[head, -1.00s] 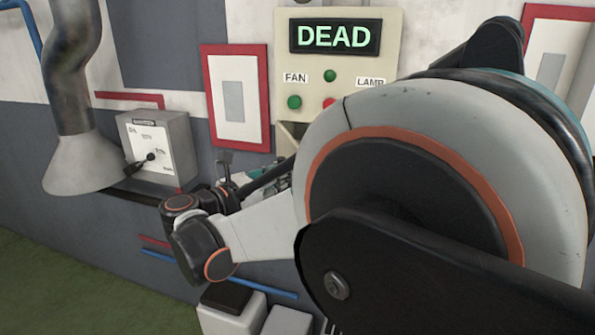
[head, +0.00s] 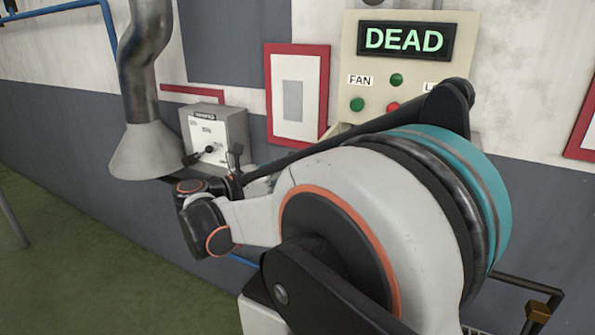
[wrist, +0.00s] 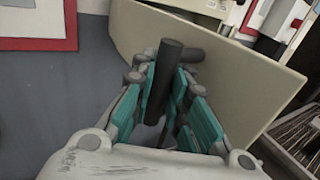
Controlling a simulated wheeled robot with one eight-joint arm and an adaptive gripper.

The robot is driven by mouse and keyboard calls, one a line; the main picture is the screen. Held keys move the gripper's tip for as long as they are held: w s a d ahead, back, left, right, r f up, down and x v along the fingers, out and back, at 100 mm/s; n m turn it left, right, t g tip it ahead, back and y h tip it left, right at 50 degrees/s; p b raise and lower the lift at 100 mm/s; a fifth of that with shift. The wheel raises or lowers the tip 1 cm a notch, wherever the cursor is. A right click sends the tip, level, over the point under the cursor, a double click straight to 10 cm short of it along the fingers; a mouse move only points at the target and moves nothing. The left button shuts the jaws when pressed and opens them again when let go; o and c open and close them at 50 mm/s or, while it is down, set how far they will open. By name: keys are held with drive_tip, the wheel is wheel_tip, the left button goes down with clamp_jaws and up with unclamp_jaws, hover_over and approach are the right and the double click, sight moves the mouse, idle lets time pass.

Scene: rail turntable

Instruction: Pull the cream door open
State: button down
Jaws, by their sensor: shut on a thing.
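The cream door (wrist: 235,75) shows in the wrist view as a flat panel standing out at an angle from the grey wall. A dark bar handle (wrist: 168,62) sticks out from it. My gripper (wrist: 166,92) is shut on this handle, with teal-lined fingers on both sides. To the right of the door's edge, part of an opening with slats (wrist: 298,130) shows. In the head view my arm hides the door and most of my gripper.
A cream panel (head: 349,60) with a DEAD display and buttons is on the wall. A grey dial box (head: 233,125), a red-framed plate (head: 325,100) and a metal duct hood (head: 148,150) are left of it. Green floor (head: 90,260) is open at the lower left.

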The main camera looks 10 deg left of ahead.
drive_tip(key=shift+r, duration=0.25)
drive_tip(key=c, duration=1.6)
unclamp_jaws()
drive_tip(key=shift+w, duration=0.1)
drive_tip(key=shift+o, duration=0.2)
drive_tip(key=v, duration=1.2)
drive_tip(key=shift+f, duration=0.2)
drive_tip(key=shift+d, duration=0.1)
drive_tip(key=shift+w, duration=0.1)
